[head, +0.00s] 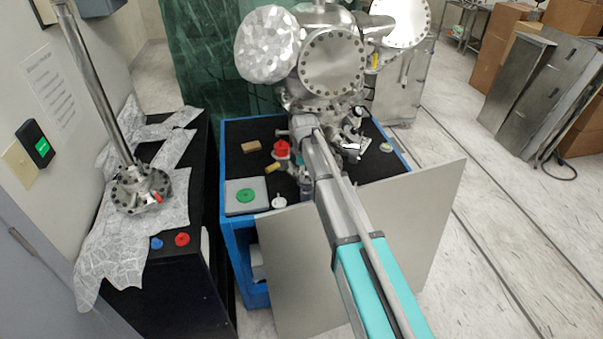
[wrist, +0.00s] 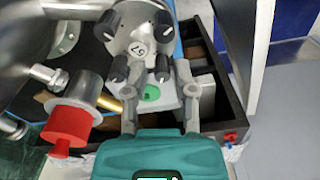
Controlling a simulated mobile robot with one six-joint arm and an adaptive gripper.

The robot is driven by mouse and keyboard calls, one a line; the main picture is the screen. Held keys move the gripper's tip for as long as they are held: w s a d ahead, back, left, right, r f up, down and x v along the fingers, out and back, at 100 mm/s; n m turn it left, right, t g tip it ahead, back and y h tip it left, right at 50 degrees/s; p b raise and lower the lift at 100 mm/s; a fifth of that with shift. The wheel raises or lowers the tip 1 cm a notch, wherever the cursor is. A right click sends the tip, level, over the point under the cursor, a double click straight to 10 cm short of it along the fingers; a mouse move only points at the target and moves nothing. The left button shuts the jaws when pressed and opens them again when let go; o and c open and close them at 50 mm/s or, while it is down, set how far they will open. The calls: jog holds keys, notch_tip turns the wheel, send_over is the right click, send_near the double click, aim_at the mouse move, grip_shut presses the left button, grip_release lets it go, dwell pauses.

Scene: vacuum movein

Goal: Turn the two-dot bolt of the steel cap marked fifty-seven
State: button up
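A round steel cap (wrist: 138,44) with a two-digit mark is at the top centre of the wrist view. The mark is tilted and too small to read surely. Several dark-ended bolts stand around its rim, one at the lower right (wrist: 162,68) and one at the lower left (wrist: 118,66). I cannot make out dots on any bolt. My gripper (wrist: 157,85) is open, its two fingers apart below the cap, with the lower-right bolt in line with the gap. No contact is clear. In the head view my gripper (head: 303,126) is small beneath the steel chamber (head: 332,62).
A red-capped fitting (wrist: 70,125) is left of my gripper. A green disc on a grey block (head: 245,195) lies on the blue-edged cart (head: 232,215). Grey panels (head: 290,270) stand at the cart's front. A side bench (head: 180,270) is left.

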jog(key=d+r+y+p, duration=0.4)
jog(key=r+p, duration=0.5)
jog(key=r, duration=0.3)
jog(key=shift+d+p, duration=0.35)
jog(key=shift+d, duration=0.05)
jog(key=shift+f, duration=0.2)
jog(key=b+x, duration=1.2)
jog(key=x, duration=0.1)
jog(key=shift+s+a+f+b, duration=0.1)
jog(key=shift+a+f+b, duration=0.1)
jog(key=shift+b, duration=0.2)
grip_shut()
